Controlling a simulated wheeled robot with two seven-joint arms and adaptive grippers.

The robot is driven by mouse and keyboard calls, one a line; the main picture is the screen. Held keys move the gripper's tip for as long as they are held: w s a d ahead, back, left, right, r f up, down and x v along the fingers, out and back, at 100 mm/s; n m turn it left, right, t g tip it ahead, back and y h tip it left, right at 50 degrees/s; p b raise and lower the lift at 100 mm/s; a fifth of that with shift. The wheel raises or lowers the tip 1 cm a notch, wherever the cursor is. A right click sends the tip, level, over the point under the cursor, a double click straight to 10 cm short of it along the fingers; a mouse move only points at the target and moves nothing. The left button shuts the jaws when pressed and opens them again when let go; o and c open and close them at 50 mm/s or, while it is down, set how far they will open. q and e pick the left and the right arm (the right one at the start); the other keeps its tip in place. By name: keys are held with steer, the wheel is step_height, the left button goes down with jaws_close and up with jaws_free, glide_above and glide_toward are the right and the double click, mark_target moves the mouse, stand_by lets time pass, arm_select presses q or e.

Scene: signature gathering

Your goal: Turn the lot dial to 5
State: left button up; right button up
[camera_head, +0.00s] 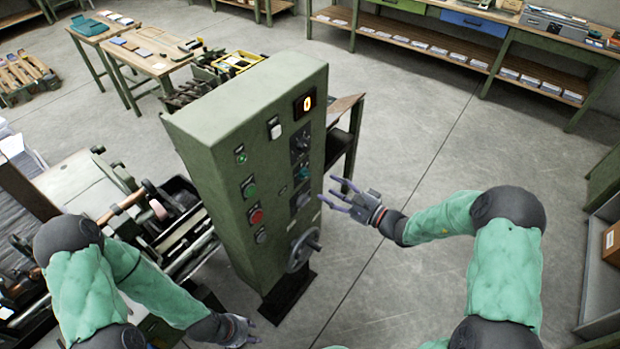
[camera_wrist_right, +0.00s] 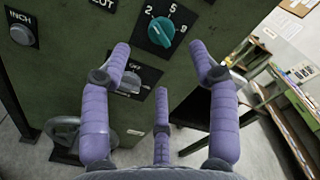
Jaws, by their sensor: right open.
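The lot dial is a teal knob (camera_wrist_right: 160,31) on a black plate marked 2, 5 and 9, high in the right wrist view. I cannot tell surely which number it points to. It also shows small on the right face of the green cabinet (camera_head: 301,174). My right gripper (camera_head: 335,190) is open and empty, its purple fingers spread just right of that face. In the wrist view the fingers (camera_wrist_right: 163,60) frame the panel below the dial, and no finger clearly touches it. My left gripper (camera_head: 252,332) is low, left of the cabinet's base; its jaws are too small to read.
An OFF switch (camera_wrist_right: 131,82) sits below the dial and an INCH button (camera_wrist_right: 21,35) to the left. A handwheel (camera_head: 303,250) juts out low on the cabinet. An orange display (camera_head: 307,103) reads 0. The floor (camera_head: 410,130) right of the cabinet is clear.

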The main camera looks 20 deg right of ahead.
mark_target(308, 176)
steer(key=x, duration=0.8)
steer(key=shift+a+b, duration=0.15)
steer(key=shift+b, duration=0.25)
steer(key=shift+w, duration=0.15)
steer(key=shift+c, duration=0.3)
steer(key=c, duration=1.1)
